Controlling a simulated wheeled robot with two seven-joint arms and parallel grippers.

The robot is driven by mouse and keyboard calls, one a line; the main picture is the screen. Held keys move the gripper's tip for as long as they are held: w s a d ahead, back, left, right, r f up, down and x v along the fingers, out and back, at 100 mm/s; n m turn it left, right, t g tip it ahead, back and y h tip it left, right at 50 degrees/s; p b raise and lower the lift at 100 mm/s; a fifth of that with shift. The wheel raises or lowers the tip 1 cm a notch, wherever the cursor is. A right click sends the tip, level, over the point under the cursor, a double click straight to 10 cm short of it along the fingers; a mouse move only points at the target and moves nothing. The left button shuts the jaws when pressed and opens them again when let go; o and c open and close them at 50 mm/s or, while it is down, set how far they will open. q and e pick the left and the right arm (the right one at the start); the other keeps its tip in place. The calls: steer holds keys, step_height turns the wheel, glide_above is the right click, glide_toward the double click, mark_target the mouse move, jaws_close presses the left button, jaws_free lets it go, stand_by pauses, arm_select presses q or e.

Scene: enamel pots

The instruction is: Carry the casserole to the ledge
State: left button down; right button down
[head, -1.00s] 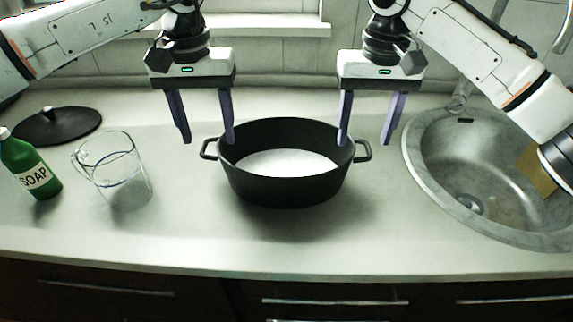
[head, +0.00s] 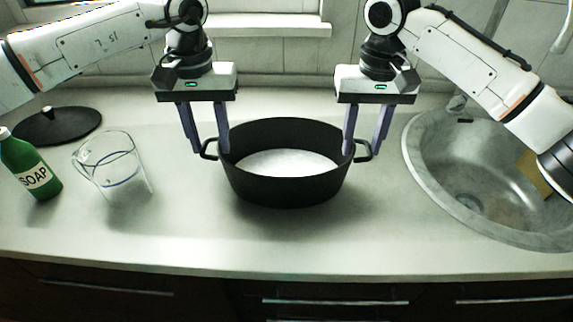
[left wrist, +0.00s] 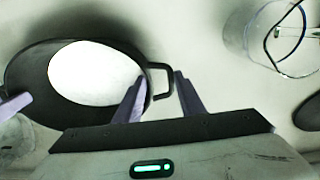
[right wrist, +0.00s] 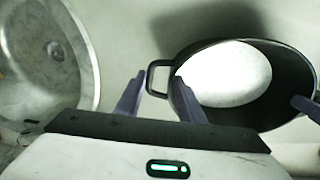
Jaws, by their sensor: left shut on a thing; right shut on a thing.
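The black oval casserole (head: 286,187), white inside, stands level on the counter with a loop handle at each end. My left gripper (head: 210,150) is shut on its left handle, one finger on each side; this handle also shows in the left wrist view (left wrist: 161,66). My right gripper (head: 364,150) is shut on the right handle, which also shows in the right wrist view (right wrist: 151,77). The finger contact is partly hidden. A pale ledge (head: 270,29) runs along the back wall at the window.
A glass jug (head: 112,172), a green soap bottle (head: 30,170) and a black lid (head: 57,127) are on the left. A round metal sink (head: 470,190) lies close on the right. The counter in front of the casserole is clear.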

steer(key=shift+d, duration=0.15)
